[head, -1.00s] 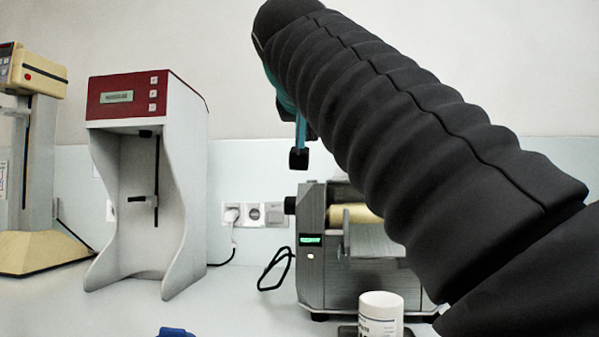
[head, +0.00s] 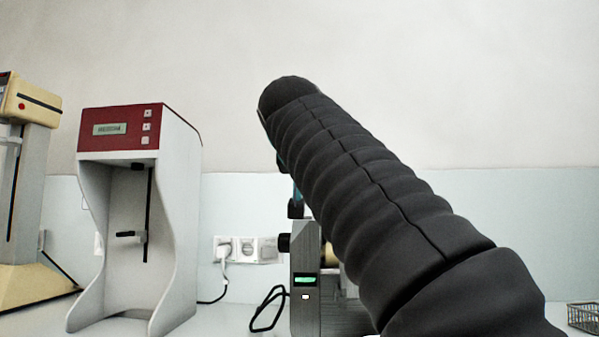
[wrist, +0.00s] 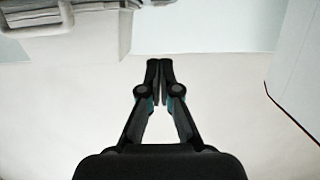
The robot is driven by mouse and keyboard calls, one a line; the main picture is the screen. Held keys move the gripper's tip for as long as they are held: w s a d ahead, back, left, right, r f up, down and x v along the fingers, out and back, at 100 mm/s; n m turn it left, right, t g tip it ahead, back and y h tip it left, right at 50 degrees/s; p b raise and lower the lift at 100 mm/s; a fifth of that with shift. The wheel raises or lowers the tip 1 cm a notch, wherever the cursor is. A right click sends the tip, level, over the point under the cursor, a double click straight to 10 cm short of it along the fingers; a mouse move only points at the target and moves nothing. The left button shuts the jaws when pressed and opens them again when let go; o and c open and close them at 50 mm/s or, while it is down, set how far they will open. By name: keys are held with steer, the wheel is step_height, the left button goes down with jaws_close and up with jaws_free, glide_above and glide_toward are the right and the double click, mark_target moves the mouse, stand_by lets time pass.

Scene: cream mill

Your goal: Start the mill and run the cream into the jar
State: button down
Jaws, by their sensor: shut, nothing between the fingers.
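The mill (head: 305,312) is a grey machine on the bench, right of centre in the head view. Its small display (head: 305,280) is lit green, with a pale lit button (head: 305,296) below. My arm covers most of its right side, including the rollers. The jar does not show clearly in either current view. In the wrist view my gripper (wrist: 166,68) is shut and empty, its fingertips together in front of the pale wall. In the head view only a bit of it shows beside my arm, above the mill. Part of a grey machine, likely the mill (wrist: 95,35), fills the wrist view's top left.
A white stand with a red top (head: 120,128) is left of the mill; a cream machine (head: 30,105) is at the far left. Wall sockets (head: 245,249) with a plug and black cables lie between stand and mill. A wire basket (head: 583,317) is at far right.

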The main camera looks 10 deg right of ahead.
steer(key=x, duration=0.5)
steer(key=shift+s+f+b, duration=0.15)
steer(key=shift+f+b, duration=0.3)
steer(key=shift+f, duration=0.5)
steer(key=shift+s+a+f, duration=0.1)
steer(key=shift+f, duration=0.3)
steer(key=shift+f+b, duration=0.4)
steer(key=shift+f, duration=0.25)
